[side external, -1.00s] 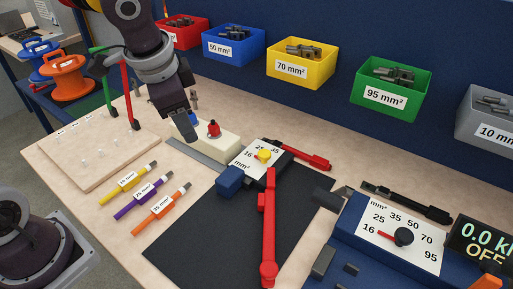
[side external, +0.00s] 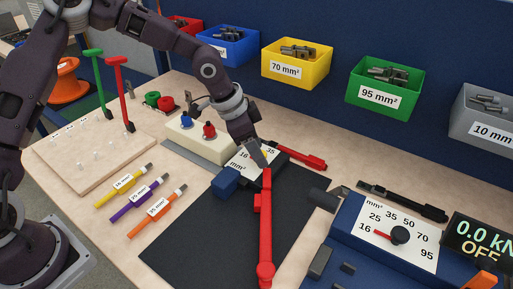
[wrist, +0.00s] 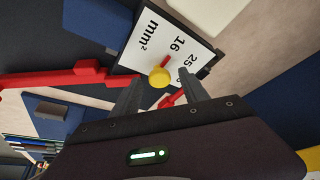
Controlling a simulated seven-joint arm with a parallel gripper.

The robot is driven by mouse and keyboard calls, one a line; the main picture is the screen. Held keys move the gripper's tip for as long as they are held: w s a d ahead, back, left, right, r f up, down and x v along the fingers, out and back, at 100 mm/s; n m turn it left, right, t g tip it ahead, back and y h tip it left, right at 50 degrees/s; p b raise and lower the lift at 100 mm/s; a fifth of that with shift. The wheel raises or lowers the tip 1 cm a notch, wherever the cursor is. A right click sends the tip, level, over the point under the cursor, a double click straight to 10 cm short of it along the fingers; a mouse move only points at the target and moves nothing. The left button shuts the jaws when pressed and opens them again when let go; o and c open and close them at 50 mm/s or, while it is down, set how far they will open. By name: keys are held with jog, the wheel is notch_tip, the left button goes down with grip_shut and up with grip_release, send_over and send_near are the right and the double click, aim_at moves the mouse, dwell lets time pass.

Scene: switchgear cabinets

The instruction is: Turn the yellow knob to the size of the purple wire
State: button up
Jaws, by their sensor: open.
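The yellow knob (wrist: 160,76) sits on a white dial plate (wrist: 150,45) marked 16, 25 and more, with mm². Its short pointer appears to aim toward 16. In the side view my gripper (side external: 258,154) is low over this dial and mostly hides the knob. In the wrist view my gripper (wrist: 159,84) is open, with one finger on each side of the knob; I cannot tell whether they touch it. The purple wire (side external: 136,200) lies on the table at left, between the yellow and orange wires; its white label appears to read 25 mm².
A red lever arm (side external: 265,225) stretches over the black mat (side external: 205,240) in front of the dial. A white block with blue and red terminals (side external: 203,140) stands left of my gripper. A blue unit with another dial (side external: 395,235) is at right. Colored bins (side external: 297,65) line the back.

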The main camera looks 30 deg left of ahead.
grip_shut()
jog(key=m+g+h, duration=0.1)
jog(key=m, duration=0.3)
jog(key=shift+w+a, duration=0.1)
jog(key=shift+w, duration=0.1)
jog(key=shift+w+m+g, duration=0.1)
jog(key=shift+m+g, duration=1)
jog(key=shift+m, duration=1.3)
grip_release()
